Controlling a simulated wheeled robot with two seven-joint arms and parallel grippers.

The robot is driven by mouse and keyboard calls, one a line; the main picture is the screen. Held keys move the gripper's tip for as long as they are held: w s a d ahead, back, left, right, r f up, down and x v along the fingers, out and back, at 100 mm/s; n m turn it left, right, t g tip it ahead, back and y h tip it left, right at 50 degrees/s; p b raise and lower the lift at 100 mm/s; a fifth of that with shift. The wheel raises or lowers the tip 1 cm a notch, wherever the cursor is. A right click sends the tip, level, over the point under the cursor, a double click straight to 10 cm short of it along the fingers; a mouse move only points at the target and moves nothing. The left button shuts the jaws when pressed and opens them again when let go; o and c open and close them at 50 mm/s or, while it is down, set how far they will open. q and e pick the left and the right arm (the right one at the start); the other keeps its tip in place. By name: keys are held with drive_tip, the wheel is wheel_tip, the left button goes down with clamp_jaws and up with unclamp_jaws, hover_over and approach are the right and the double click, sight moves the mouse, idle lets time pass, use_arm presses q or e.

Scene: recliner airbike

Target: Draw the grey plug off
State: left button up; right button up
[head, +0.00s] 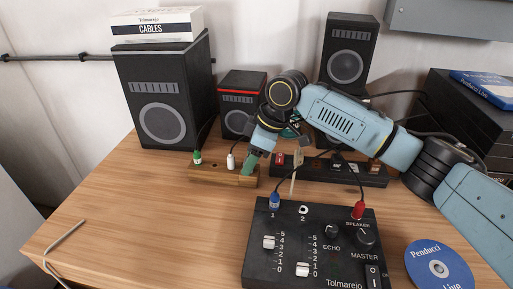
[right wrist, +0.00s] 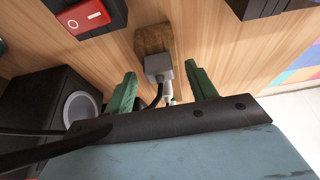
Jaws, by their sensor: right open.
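The grey plug (right wrist: 159,65) sits at the end of the wooden strip (right wrist: 152,40) in the right wrist view, with a dark cable near it. My right gripper (right wrist: 161,70) is open. Its two green fingers stand on either side of the grey plug, with gaps visible on both sides. In the head view my right gripper (head: 250,162) is over the right end of the wooden strip (head: 210,176) and hides the grey plug. A white plug (head: 230,161) and a green plug (head: 197,157) stand farther left on the strip. My left gripper is not in view.
A black power strip (head: 340,175) with a red switch lies close on the right. Speakers (head: 165,105) stand behind. A black mixer (head: 315,240) with a blue and a red plug lies in front. The table's left front is mostly clear.

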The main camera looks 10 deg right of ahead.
drive_tip(key=shift+f, duration=0.1)
drive_tip(key=c, duration=1.1)
drive_tip(key=shift+r+p, duration=0.6)
drive_tip(key=shift+p, duration=0.55)
idle(0.3)
drive_tip(key=shift+r, duration=0.1)
drive_tip(key=shift+r+p, duration=0.9)
drive_tip(key=shift+p, duration=0.55)
